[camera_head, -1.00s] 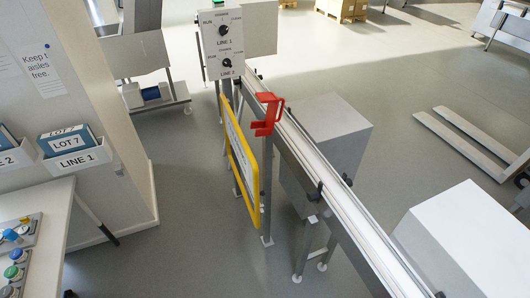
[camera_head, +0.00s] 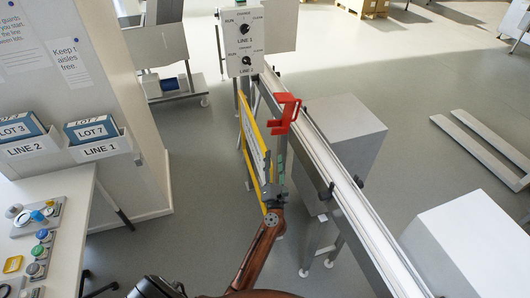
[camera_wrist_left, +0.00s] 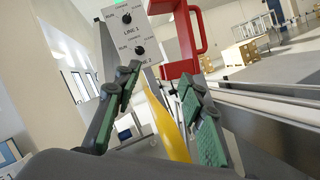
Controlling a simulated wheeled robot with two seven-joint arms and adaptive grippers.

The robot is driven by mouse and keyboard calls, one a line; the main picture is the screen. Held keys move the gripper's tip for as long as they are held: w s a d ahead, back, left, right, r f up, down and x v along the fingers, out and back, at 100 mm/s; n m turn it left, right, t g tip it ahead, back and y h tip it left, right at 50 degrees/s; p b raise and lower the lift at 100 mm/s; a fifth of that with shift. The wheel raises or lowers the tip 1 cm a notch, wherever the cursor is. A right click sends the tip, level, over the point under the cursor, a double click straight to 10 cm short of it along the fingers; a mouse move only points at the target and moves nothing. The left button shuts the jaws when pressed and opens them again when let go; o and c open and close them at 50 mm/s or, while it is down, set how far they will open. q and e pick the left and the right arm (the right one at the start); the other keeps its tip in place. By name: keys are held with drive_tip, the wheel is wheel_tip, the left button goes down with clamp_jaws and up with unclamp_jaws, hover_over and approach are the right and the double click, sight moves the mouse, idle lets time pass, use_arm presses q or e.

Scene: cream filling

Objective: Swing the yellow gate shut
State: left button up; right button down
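The yellow gate (camera_head: 250,137), a yellow frame around a pale panel, hangs beside the conveyor, its far end below the grey control box. In the head view its near end is partly hidden by my left gripper (camera_head: 273,190). In the left wrist view the yellow gate (camera_wrist_left: 168,125) shows as a slanting bar between the two green-padded fingers of my left gripper (camera_wrist_left: 160,105). The fingers are spread apart, with visible gaps; contact with the gate cannot be told. A red bracket (camera_head: 283,112) is at the conveyor's near side, above the gate. My right gripper is out of view.
The conveyor (camera_head: 335,165) runs from the control box (camera_head: 244,42) towards the lower right, with grey cabinets (camera_head: 345,130) beyond it. A bench with buttons (camera_head: 70,210) stands at the left. Open floor (camera_head: 200,160) lies between bench and gate.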

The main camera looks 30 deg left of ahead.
use_arm(q)
drive_tip(key=f+n+g, duration=0.1)
drive_tip(key=n+g, duration=0.1)
drive_tip(key=a+f+n+g+y, duration=0.1)
drive_tip(key=f+n, duration=0.1)
drive_tip(key=n, duration=0.1)
drive_tip(key=w+a+f+n+g+y, duration=0.1)
drive_tip(key=n+g, duration=0.1)
drive_tip(key=shift+a+f+n+g, duration=0.1)
drive_tip(key=shift+f+n+g, duration=0.2)
drive_tip(key=shift+f, duration=0.05)
drive_tip(key=shift+w+a+f+n+g, duration=0.1)
drive_tip(key=shift+f+n+g, duration=0.4)
drive_tip(key=shift+f, duration=0.05)
drive_tip(key=x, duration=0.7)
drive_tip(key=shift+w+a+p, duration=0.15)
drive_tip(key=shift+a+p, duration=0.05)
drive_tip(key=shift+p, duration=0.15)
clamp_jaws()
